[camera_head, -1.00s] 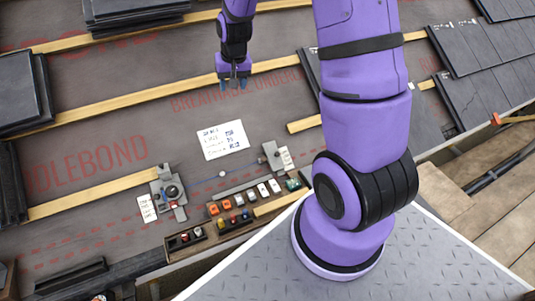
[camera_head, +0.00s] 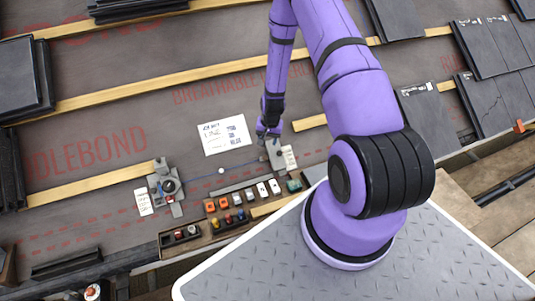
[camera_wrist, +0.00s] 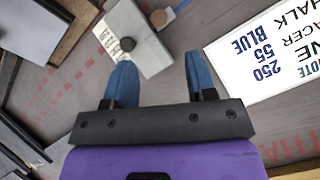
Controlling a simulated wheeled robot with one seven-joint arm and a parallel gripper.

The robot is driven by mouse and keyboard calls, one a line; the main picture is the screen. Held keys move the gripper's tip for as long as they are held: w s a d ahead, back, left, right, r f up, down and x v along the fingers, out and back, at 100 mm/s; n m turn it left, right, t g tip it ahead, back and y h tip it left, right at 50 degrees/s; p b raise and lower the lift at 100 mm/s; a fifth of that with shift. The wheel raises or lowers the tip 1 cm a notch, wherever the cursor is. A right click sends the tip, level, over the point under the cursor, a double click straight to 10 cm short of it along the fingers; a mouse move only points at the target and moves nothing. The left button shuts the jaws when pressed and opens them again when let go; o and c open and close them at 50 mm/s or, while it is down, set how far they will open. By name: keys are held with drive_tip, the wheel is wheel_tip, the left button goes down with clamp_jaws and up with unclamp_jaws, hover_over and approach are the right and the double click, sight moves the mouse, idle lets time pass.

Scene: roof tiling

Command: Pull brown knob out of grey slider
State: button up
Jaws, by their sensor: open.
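A grey slider block (camera_wrist: 143,38) with a white label shows in the wrist view, just beyond my fingertips. It carries a dark round knob (camera_wrist: 127,44); a second dark brownish round piece (camera_wrist: 158,18) sits at its far edge. I cannot tell for certain which is the brown knob. In the head view the grey block (camera_head: 277,157) stands at the right end of a chalk line. My gripper (camera_head: 268,132) hangs close above and behind it. In the wrist view its two blue fingers (camera_wrist: 158,60) are apart with nothing between them.
Another grey fixture (camera_head: 165,188) with a dark knob stands at the left. A wooden tray (camera_head: 220,228) with several coloured pieces lies in front. A white note sheet (camera_head: 226,135) lies left of my gripper. Battens and stacked slates lie around on the sloping roof.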

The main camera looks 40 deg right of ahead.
sight(265, 157)
drive_tip(key=f, duration=1.1)
drive_tip(key=shift+w+a, duration=0.35)
drive_tip(key=shift+c, duration=0.4)
